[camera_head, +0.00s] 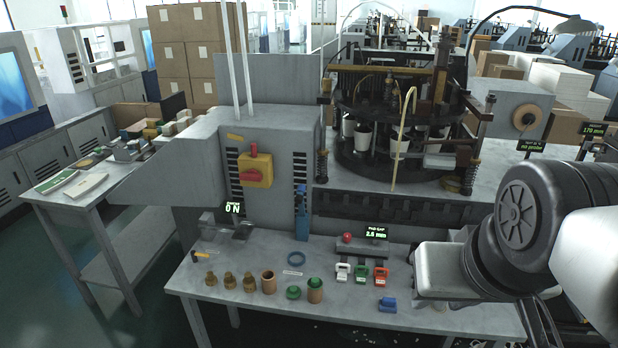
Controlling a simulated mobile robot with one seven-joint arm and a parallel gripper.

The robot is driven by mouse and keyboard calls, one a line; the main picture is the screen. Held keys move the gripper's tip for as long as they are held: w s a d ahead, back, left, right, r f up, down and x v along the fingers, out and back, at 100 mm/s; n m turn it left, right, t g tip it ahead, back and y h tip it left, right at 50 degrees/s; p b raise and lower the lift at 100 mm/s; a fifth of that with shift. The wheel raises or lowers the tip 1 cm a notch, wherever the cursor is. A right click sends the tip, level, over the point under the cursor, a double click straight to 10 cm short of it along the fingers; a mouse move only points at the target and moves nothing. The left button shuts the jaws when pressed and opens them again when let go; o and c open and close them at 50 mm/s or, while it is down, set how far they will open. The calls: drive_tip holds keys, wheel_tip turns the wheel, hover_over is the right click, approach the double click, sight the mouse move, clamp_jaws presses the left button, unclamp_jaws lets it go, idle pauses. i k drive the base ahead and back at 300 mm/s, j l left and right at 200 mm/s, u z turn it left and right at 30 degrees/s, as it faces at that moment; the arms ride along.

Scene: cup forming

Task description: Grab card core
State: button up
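Two brown cardboard-coloured cylinders stand upright on the grey workbench (350,318). The left one, which looks like the card core (268,283), is a plain open tube. The right brown cylinder (315,293) has a green top. A green ring-like piece (293,293) lies between them. My gripper (440,275) is at the right side of the bench, well to the right of both cylinders and apart from them. Its fingers cannot be made out clearly, so its opening is not readable.
Several brass-coloured pieces (229,281) stand left of the tube. Behind are a dark blue ring (297,258), white, green and red clamp-like items (361,273), and a red button (347,238). A blue block (387,304) lies near the front edge. The forming machine (398,205) rises behind.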

sight(268, 276)
drive_tip(key=u, duration=0.85)
drive_tip(key=i+j, duration=0.95)
drive_tip(key=i, duration=0.55)
drive_tip(key=l+u, duration=0.05)
